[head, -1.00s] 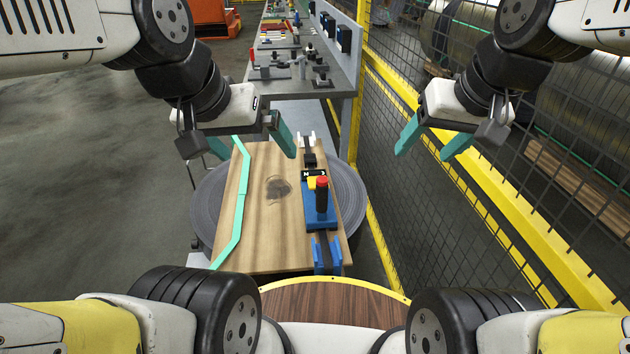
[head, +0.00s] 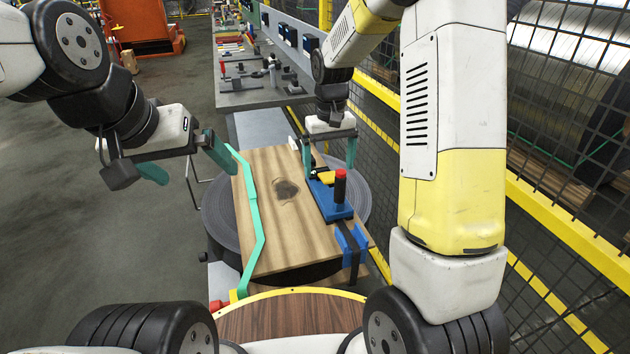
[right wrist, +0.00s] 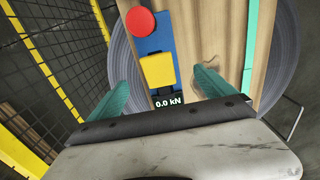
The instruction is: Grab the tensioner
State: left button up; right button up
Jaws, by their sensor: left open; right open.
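The tensioner is a blue tool with a black post and red knob (head: 335,200) and a yellow part, lying on the right side of the wooden board (head: 280,250). In the right wrist view the tensioner (right wrist: 157,70) shows its red knob, yellow block and a "0.0 kN" display. My right gripper (head: 330,165) is open above the tensioner's far end, with a teal finger on each side in the picture; I cannot tell whether they touch it. My left gripper (head: 190,165) is open and empty, left of the board's far end.
A teal bent strip (head: 255,220) runs along the board's left edge. A dark strip and blue bracket (head: 352,243) sit at the near right corner. A round grey disc (head: 218,225) lies beneath. Mesh fencing with a yellow rail (head: 560,225) stands right; a grey workbench (head: 250,95) stands behind.

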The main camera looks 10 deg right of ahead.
aim_at(329, 175)
notch_tip(329, 175, down, 7)
jog(key=shift+w+f, duration=0.1)
jog(key=shift+r, duration=0.2)
grip_shut()
dwell(0.5)
